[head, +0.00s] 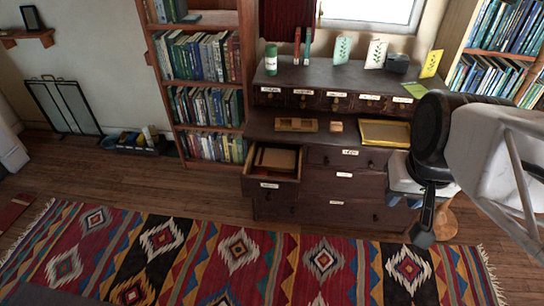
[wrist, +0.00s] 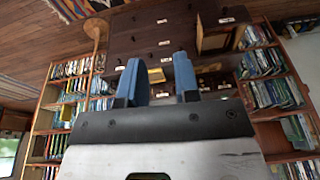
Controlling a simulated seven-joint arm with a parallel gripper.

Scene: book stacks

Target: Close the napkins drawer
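One drawer (head: 271,184) of the dark wooden dresser stands pulled out at the lower left. Its front has a white label, too small to read, so I cannot confirm that it says napkins. Light-brown, flat things show inside it. The open drawer also shows upside down in the wrist view (wrist: 213,38). My gripper (head: 422,238) hangs at the right of the dresser, well apart from the drawer. In the wrist view its two blue fingers (wrist: 159,70) are spread with an empty gap between them.
The dresser top (head: 330,78) holds a green-and-white can, cards and a dark box. A yellow tray (head: 385,132) and a wooden organizer (head: 296,125) lie on the lower ledge. A stool (head: 446,222) stands at the right. The patterned rug (head: 240,250) in front is clear.

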